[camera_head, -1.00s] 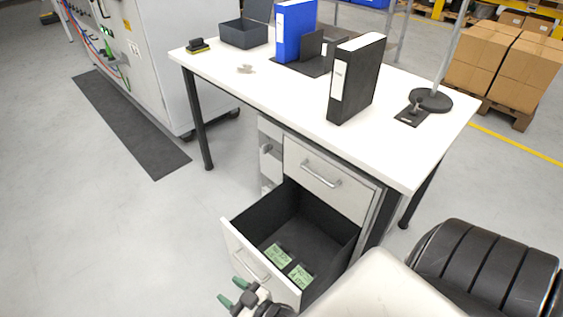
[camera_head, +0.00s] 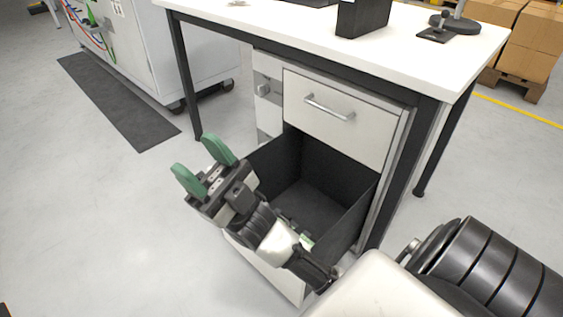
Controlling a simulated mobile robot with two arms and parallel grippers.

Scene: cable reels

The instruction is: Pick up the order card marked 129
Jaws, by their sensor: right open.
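My right gripper (camera_head: 193,154) has two green fingers, spread apart and empty. It is to the left of the open lower drawer (camera_head: 348,222), and its wrist and forearm pass in front of the drawer. A small part of a green card (camera_head: 307,239) shows on the drawer's dark floor beside my arm. The rest of the cards there is hidden behind my arm, and I cannot read any number. My left gripper is not in view.
The white table (camera_head: 270,25) stands above the drawer unit, with a black binder (camera_head: 363,17) on it. The upper drawer (camera_head: 335,118) is shut. A dark floor mat (camera_head: 115,100) lies at the left. Open floor lies left of the drawer.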

